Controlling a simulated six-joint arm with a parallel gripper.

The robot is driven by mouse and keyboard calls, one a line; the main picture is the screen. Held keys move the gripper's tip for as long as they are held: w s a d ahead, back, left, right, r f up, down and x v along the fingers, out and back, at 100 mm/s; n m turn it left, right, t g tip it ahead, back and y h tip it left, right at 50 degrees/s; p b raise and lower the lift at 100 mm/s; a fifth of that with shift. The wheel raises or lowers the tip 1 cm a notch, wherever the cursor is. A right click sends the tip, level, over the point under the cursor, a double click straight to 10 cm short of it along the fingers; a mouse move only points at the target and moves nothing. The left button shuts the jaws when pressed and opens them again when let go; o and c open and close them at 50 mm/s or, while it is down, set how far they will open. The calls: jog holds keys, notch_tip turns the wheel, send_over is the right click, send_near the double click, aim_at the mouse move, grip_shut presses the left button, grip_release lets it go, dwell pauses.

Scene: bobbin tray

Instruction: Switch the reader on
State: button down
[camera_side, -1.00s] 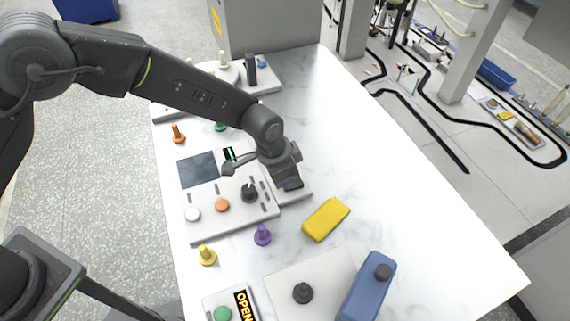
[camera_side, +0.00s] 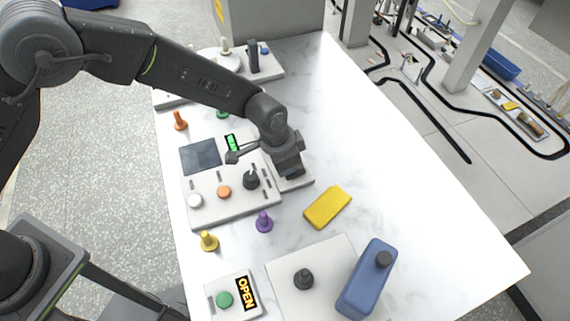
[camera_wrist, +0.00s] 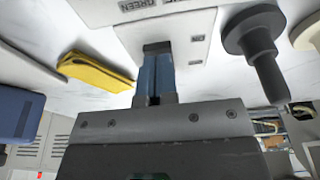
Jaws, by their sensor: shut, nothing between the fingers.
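The reader is a pale panel (camera_side: 240,208) on the white table, with a dark square screen (camera_side: 200,156), a small display (camera_side: 232,142) lit green, a white button (camera_side: 195,201), an orange button (camera_side: 224,192) and a black knob (camera_side: 251,179). A small pale plate (camera_side: 302,181) adjoins its right side. My gripper (camera_side: 290,172) is over this plate, pointing down. In the wrist view its blue fingers (camera_wrist: 157,75) are together and empty, against or just above a dark part (camera_wrist: 157,47) on the plate. The fingers hide most of that part; contact is unclear. The knob (camera_wrist: 255,35) stands beside them.
A yellow block (camera_side: 327,208) lies right of the panel. Purple (camera_side: 264,222), yellow (camera_side: 208,241) and orange (camera_side: 180,121) pegs stand around it. A blue container (camera_side: 367,280) and an OPEN sign box (camera_side: 222,300) are at the front. The table's right side is clear.

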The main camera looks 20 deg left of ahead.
jog(key=shift+w+d+r, duration=0.2)
jog(key=shift+w+d, duration=0.05)
jog(key=shift+r, duration=0.2)
jog(key=v, duration=0.4)
jog(key=shift+w+d+r, duration=0.1)
jog(key=s+a+r, duration=0.3)
jog(key=r, duration=0.5)
jog(key=shift+s+a, duration=0.3)
jog(key=shift+s, duration=0.05)
